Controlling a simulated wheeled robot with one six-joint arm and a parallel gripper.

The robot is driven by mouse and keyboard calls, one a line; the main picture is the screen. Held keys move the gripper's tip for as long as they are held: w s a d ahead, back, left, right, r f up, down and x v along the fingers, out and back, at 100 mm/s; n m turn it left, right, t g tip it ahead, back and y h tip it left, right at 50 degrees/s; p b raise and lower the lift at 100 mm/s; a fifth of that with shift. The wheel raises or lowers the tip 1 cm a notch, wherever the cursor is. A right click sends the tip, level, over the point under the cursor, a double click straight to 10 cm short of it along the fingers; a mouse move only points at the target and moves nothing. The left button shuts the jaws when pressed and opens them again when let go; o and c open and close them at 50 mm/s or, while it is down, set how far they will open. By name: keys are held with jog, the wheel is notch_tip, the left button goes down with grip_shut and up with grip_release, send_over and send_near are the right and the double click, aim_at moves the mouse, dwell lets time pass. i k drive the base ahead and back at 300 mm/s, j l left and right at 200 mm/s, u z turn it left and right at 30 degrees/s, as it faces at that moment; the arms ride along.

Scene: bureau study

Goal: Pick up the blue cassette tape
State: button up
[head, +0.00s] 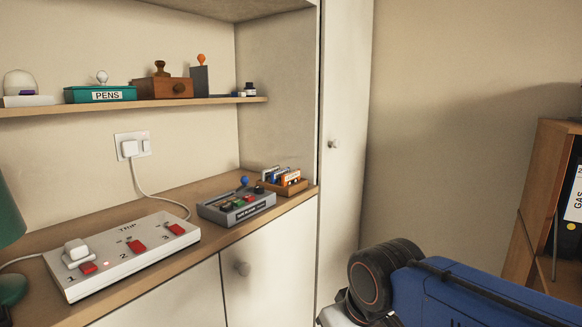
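A small wooden rack (297,188) stands at the right end of the counter and holds several upright cassettes. An orange-labelled cassette (291,178) is at its front. Behind it are greyish or bluish cassettes (272,172), partly hidden; they are too small for me to tell which one is the blue cassette tape. My blue arm link and dark joint show at the lower right, in front of the cabinets and well apart from the rack. My gripper is not in view.
A grey tape player (237,214) with a blue-topped lever sits just left of the rack. A white switch box marked TRIP (125,262) lies further left with a cable. A shelf (130,107) overhangs the counter. A tall cabinet (343,100) stands right of the rack.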

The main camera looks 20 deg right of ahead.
aim_at(275, 176)
jog(key=i+l, duration=0.7)
jog(key=l, duration=0.1)
